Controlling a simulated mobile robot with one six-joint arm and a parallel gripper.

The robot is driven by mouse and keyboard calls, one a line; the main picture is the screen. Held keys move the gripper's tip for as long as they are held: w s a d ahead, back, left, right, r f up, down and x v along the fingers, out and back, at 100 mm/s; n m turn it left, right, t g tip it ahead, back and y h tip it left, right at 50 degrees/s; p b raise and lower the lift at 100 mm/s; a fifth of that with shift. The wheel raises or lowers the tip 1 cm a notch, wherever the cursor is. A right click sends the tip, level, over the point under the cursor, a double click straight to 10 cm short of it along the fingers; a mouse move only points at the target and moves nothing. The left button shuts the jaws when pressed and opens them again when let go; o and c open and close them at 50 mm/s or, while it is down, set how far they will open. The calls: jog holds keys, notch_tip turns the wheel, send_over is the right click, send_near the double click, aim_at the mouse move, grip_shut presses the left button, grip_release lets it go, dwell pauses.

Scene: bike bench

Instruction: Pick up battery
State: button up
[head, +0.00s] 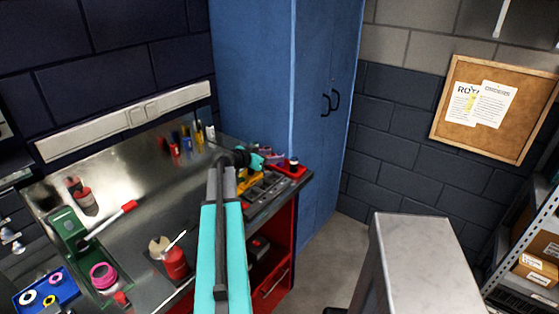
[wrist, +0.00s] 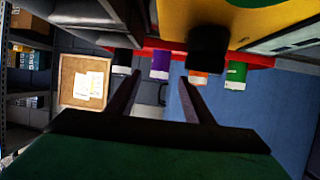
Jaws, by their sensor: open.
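I cannot clearly make out which thing is the battery. In the wrist view, several small capped items stand in a row: a black and white one (wrist: 122,62), a purple and white one (wrist: 160,67), an orange one (wrist: 198,79) partly behind a dark block (wrist: 207,45), and a green and white one (wrist: 236,74). My gripper (wrist: 159,78) is open with nothing between its fingers; the purple item shows beyond the gap. In the head view my gripper (head: 254,159) is over the far right end of the bench, near a yellow tool (head: 250,181).
A red tray (head: 302,171) sits at the bench's right end, beside the blue cabinet (head: 250,75). A green tool (head: 64,228), a red bottle (head: 176,264) and a blue tray (head: 64,291) are nearer on the bench. A grey-topped block (head: 425,245) stands right.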

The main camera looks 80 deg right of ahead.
aim_at(278, 155)
jog(key=shift+r+p+x, duration=0.1)
jog(key=shift+p+x, duration=0.5)
jog(key=shift+x, duration=0.15)
jog(key=shift+r+p+x, duration=0.15)
jog(key=shift+p+x, duration=0.45)
jog(key=shift+x, duration=0.15)
jog(key=shift+p+x, duration=0.35)
jog(key=shift+x, duration=0.8)
jog(key=shift+a+f, duration=0.1)
jog(key=shift+a, duration=0.05)
grip_shut()
jog(key=shift+r+b, duration=1.8)
jog(key=shift+r, duration=3.25)
